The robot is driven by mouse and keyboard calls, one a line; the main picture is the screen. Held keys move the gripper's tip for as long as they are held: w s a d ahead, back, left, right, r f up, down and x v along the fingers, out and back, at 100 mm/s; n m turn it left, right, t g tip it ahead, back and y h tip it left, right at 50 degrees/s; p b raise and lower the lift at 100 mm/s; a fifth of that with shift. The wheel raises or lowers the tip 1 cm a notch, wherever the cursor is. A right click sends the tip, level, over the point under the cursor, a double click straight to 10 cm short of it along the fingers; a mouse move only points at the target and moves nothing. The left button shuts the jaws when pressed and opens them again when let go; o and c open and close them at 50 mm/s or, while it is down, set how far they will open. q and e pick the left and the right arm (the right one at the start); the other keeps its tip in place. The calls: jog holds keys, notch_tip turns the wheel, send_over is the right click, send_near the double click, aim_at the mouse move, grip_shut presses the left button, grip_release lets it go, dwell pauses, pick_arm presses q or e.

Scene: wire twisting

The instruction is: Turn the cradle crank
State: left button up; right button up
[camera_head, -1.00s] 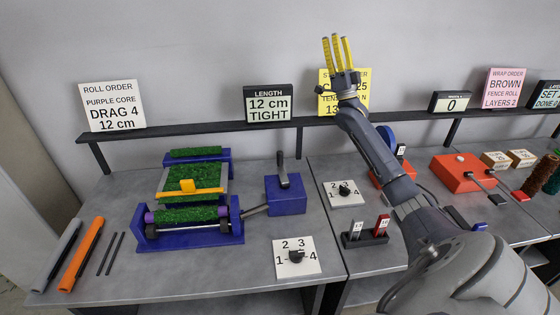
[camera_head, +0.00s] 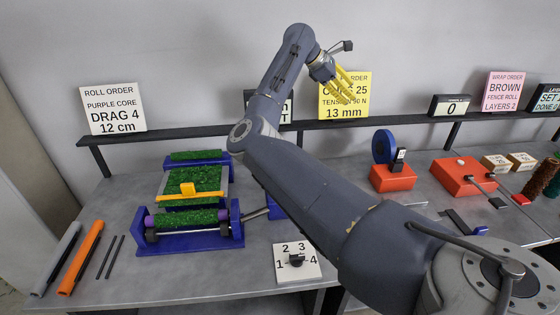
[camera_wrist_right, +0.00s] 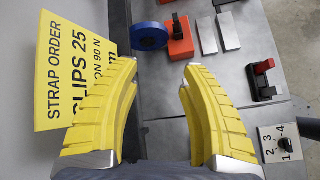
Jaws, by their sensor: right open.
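The blue cradle (camera_head: 190,243) stands on the left table in the head view, with a green roll (camera_head: 187,218) on a purple core lying in it. Its grey crank rod (camera_head: 254,214) sticks out to the right; its outer end is partly hidden by my right arm. My right gripper (camera_head: 345,86) is open and empty, high in front of the yellow sign and well away from the crank. In the right wrist view its yellow fingers (camera_wrist_right: 160,72) are spread with nothing between them. My left gripper is not in view.
My right arm crosses above the table and covers most of a blue box beside the cradle. A white dial plate (camera_head: 297,262) lies at the front. Grey and orange tubes (camera_head: 80,258) lie at left. Red devices (camera_head: 393,178) stand at right.

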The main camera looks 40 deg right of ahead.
jog(key=w+a+f+m+t+y, duration=0.2)
jog(key=w+a+f+y, duration=0.3)
jog(key=a, duration=0.5)
jog(key=w+a+f+m+t+y, duration=0.2)
jog(key=w+a+f+y, duration=0.3)
jog(key=a, duration=0.4)
jog(key=shift+h, duration=0.6)
jog(key=f, duration=1.1)
jog(key=w+f, duration=0.1)
jog(key=f, duration=0.5)
jog(key=shift+f, duration=0.35)
grip_shut()
